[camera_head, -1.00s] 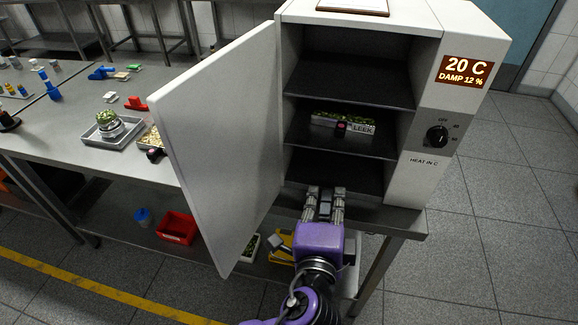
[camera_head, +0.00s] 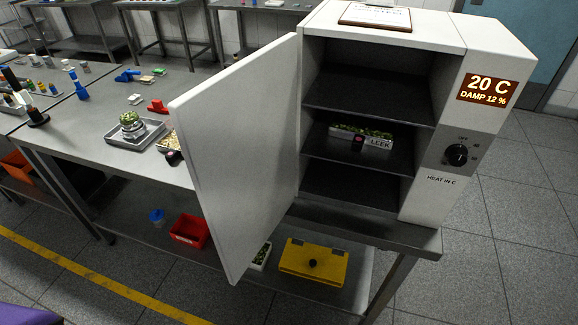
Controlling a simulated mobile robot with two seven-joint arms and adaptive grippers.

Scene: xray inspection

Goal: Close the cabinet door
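The white cabinet (camera_head: 478,133) stands on the metal table at the right of the head view. Its door (camera_head: 243,160) is hinged on the cabinet's left side and stands wide open, swung out toward me and to the left. The inside shelves show, and a tray of leek (camera_head: 378,143) sits on the middle shelf. Neither gripper is in view. A purple part of my own arm shows at the bottom left corner. Nothing touches the door.
The table (camera_head: 85,130) at left holds a grey tray (camera_head: 152,139) with a jar and several small items. A red bin (camera_head: 190,231) and a yellow box (camera_head: 313,261) lie on the lower shelf. The floor in front is clear.

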